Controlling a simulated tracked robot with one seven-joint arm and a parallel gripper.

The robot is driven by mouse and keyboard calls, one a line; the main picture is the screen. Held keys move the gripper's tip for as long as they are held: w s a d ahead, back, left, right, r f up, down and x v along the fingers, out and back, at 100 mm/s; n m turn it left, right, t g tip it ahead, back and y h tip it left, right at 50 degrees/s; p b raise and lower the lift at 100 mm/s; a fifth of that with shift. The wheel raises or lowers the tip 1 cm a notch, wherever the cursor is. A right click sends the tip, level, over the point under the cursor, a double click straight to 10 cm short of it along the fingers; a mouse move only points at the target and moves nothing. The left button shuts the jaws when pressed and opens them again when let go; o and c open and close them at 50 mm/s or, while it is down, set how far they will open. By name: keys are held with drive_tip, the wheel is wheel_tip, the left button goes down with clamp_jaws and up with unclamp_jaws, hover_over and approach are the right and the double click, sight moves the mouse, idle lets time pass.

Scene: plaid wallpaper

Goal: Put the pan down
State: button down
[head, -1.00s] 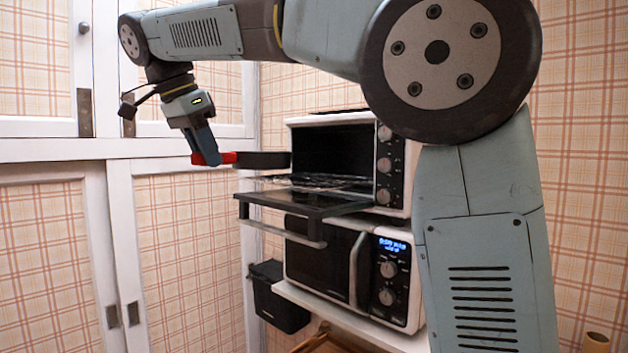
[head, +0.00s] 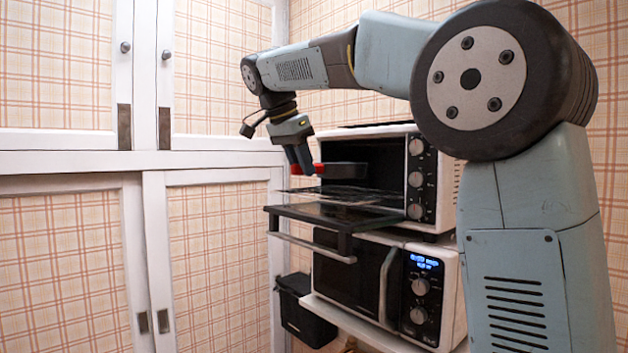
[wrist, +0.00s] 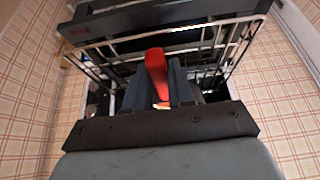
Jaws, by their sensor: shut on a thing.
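A dark pan (head: 346,170) with a red handle (head: 319,168) is level at the open mouth of the toaster oven (head: 437,178), over the wire rack (head: 350,192). I cannot tell whether it touches the rack. My gripper (head: 304,167) is shut on the handle, at the left of the opening. In the wrist view the red handle (wrist: 156,68) shows between the fingers of my gripper (wrist: 168,85), with rack wires around it. The pan's body is hard to make out there.
The oven's door (head: 340,217) is folded down below the rack. A microwave (head: 385,285) stands beneath the oven. A black bin (head: 303,310) is at lower left of it. White cupboard doors (head: 150,200) fill the left side.

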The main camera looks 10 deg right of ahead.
drive_tip(key=shift+w+d, duration=0.75)
drive_tip(key=shift+d, duration=0.35)
drive_tip(key=shift+f, duration=1.75)
drive_tip(key=c, duration=1)
unclamp_jaws()
drive_tip(key=shift+o, duration=0.2)
drive_tip(key=v, duration=1.2)
